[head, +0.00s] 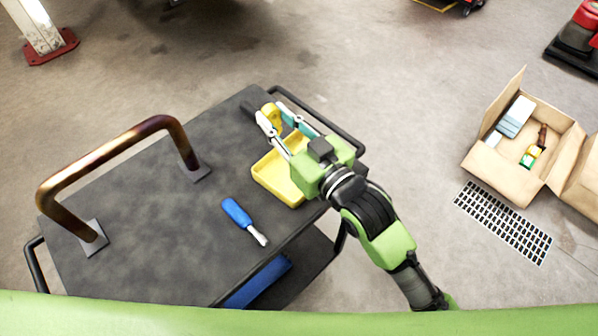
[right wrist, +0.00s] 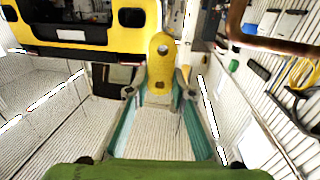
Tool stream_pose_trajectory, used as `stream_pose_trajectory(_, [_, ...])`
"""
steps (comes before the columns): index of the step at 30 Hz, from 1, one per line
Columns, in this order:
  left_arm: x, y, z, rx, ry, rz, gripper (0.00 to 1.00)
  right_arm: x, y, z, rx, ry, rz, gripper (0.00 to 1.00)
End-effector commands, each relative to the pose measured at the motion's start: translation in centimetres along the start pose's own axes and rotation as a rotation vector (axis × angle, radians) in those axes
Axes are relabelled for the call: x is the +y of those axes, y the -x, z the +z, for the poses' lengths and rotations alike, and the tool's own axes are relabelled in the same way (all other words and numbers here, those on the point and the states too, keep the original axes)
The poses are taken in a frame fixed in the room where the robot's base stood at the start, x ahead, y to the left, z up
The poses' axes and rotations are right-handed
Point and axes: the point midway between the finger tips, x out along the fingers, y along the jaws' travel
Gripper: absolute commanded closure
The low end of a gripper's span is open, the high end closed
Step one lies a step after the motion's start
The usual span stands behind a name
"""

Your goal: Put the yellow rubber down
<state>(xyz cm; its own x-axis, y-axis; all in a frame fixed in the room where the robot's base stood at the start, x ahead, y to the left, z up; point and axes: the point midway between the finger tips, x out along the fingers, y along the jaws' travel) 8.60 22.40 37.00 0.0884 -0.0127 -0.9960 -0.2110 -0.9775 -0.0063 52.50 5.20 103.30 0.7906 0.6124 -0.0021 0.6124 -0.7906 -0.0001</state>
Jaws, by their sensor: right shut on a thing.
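The yellow rubber (head: 271,116) is a small rounded yellow piece held over the far right part of the dark cart. My right gripper (head: 270,124) is shut on it, above and just beyond the yellow tray (head: 265,178). In the right wrist view the yellow rubber (right wrist: 160,68) stands upright between the fingertips (right wrist: 160,93), with a hole near its top. My arm and gripper hide part of the tray. My left gripper is not in view.
The cart top (head: 150,240) also bears a bent brown pipe (head: 110,155) on the left and a blue-handled tool (head: 238,213) near the front. An open cardboard box (head: 490,165) and a black grid (head: 502,222) lie on the floor at right.

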Motion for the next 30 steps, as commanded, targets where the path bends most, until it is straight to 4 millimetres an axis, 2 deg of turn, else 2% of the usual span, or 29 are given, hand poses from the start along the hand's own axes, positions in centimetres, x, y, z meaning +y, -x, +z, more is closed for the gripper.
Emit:
stream_pose_trajectory(1, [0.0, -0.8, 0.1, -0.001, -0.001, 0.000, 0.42, -0.2, -1.3, 0.5, 0.001, 0.013, -0.030, 0.99])
stream_pose_trajectory(8, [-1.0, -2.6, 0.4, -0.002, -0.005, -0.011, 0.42, -0.3, -6.7, 2.0, 0.002, 0.011, -0.136, 0.99])
stream_pose_trajectory(12, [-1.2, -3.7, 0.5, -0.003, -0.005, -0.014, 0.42, 1.4, -9.7, 2.9, 0.002, 0.010, -0.158, 0.99])
stream_pose_trajectory(18, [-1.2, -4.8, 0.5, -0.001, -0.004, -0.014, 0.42, 5.0, -12.6, 3.0, 0.004, 0.003, -0.142, 0.99])
stream_pose_trajectory(23, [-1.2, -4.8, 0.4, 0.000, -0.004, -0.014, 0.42, 6.5, -12.9, 3.1, 0.002, -0.001, -0.128, 0.99])
stream_pose_trajectory(26, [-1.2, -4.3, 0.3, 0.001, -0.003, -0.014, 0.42, 6.6, -11.4, 3.7, -0.001, -0.005, -0.127, 0.99])
stream_pose_trajectory(30, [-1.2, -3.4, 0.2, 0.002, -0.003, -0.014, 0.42, 6.5, -7.9, 5.2, -0.002, -0.005, -0.127, 0.99])
